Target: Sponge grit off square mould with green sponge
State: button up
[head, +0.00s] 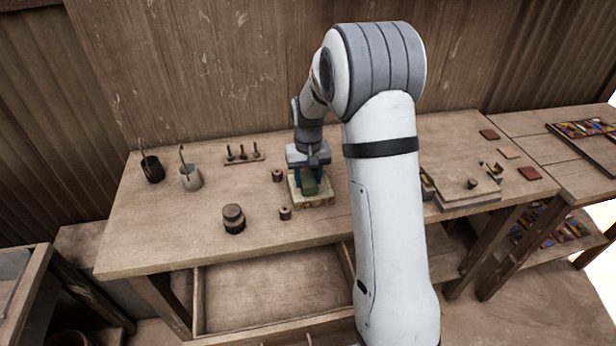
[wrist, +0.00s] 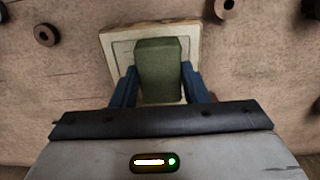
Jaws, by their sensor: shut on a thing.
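The green sponge (wrist: 160,68) is between the two blue fingers of my gripper (wrist: 160,82), which is shut on it. In the head view the sponge (head: 309,186) shows below my gripper (head: 309,172). The pale square mould (wrist: 122,48) lies under the sponge on the bench, and its near edge shows in the head view (head: 314,203). The sponge is over the middle of the mould and hides much of it. I cannot tell whether the sponge touches the mould's face. Any grit on the mould is too small to make out.
Small brown rings (head: 278,176) (head: 285,213) and a dark lidded jar (head: 233,219) stand left of the mould. Two cups with tools (head: 152,169) (head: 190,178) and a peg rack (head: 244,158) are further left. A board stack (head: 468,199) and several tiles (head: 529,173) lie right. The bench's front left is clear.

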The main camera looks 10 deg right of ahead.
aim_at(308, 180)
notch_tip(308, 180, up, 4)
jog(key=shift+s+f+p, duration=0.1)
jog(key=shift+p, duration=0.6)
jog(key=shift+r+p, duration=0.45)
jog(key=shift+r, duration=0.25)
jog(key=shift+r+p, duration=0.65)
jog(key=shift+r, duration=0.55)
